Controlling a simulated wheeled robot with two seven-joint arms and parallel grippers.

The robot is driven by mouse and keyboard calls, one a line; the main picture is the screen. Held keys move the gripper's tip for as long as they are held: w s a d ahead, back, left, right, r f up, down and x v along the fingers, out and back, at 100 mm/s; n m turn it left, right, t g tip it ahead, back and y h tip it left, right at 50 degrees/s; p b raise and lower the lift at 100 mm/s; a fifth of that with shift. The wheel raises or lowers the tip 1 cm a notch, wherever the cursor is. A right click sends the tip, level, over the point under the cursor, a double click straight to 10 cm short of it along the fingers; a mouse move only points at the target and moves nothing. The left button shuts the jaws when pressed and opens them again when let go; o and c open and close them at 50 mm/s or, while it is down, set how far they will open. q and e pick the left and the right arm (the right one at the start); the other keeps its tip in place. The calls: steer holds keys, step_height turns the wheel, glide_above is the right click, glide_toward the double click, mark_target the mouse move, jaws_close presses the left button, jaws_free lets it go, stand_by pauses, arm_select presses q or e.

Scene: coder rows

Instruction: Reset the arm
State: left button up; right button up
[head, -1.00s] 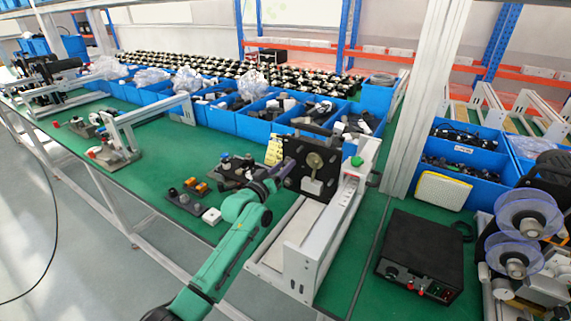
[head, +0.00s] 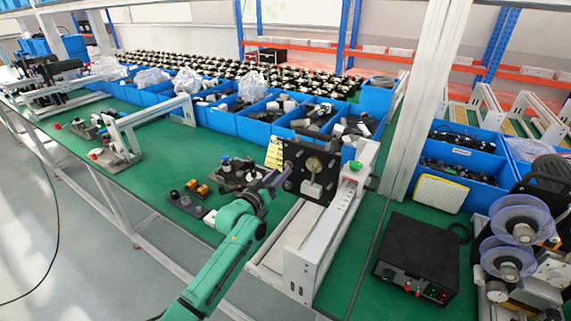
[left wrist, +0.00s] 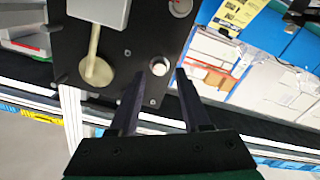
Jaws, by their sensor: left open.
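My green left arm comes in from the bottom in the head view. Its dark left gripper (head: 281,172) is close to the black upright plate (head: 309,171) of the white bench fixture (head: 312,241). In the left wrist view, the two dark fingers (left wrist: 155,100) are spread apart with nothing between them. The black plate (left wrist: 60,70) there carries a brass-coloured round part with a stem (left wrist: 96,68), a grey block (left wrist: 100,10) and a round hole (left wrist: 159,66) just beyond the fingertips. I cannot tell whether the fingers touch the plate. My right gripper is not in view.
A black box (head: 418,262) with knobs stands right of the fixture. Small parts (head: 190,198) lie on the green bench to its left. Blue bins (head: 255,128) line the back. A white post (head: 420,100) rises on the right.

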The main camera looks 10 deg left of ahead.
arm_select(q)
steer(key=shift+p+v, duration=0.55)
steer(key=shift+v, duration=0.65)
